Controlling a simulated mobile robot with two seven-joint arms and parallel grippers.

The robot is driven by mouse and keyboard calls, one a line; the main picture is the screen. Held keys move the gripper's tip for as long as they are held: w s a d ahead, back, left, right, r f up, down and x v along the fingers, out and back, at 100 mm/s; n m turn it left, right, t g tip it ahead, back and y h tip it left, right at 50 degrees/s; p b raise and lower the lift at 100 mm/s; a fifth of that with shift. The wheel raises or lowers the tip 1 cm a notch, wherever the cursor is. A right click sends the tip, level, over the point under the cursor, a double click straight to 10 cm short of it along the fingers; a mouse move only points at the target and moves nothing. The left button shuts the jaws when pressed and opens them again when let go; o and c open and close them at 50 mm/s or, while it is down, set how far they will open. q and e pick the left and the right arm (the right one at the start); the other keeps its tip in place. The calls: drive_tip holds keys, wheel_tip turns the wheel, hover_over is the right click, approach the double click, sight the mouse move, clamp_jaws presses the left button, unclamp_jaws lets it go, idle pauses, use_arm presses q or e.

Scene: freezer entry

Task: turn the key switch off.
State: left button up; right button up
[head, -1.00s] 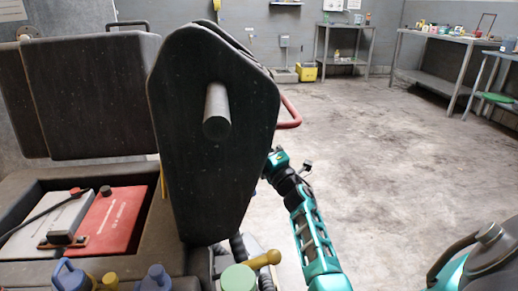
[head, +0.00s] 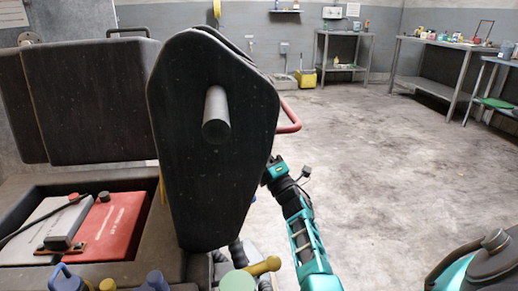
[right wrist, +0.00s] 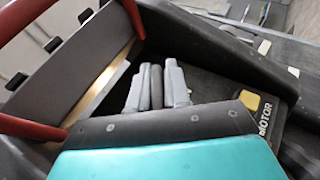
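I cannot make out the key switch in either view. In the right wrist view a dark panel lettered "MOTOR" (right wrist: 265,125) carries a yellow block (right wrist: 250,101). My right gripper (right wrist: 151,82) shows there with its grey fingers side by side and their dark pads close together, over the dark recess left of the lettering. I see nothing clearly held between them. In the head view my right arm reaches behind a tall dark padded panel (head: 205,180), which hides the gripper. My left gripper is not in view.
Red tubing (right wrist: 98,72) stands at the left in the right wrist view. Floor to the right is clear; shelves (head: 435,60) stand behind.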

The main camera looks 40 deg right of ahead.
drive_tip(key=o, duration=0.3)
drive_tip(key=shift+o, duration=0.2)
drive_tip(key=p+v, duration=0.1)
drive_tip(key=v, duration=1.2)
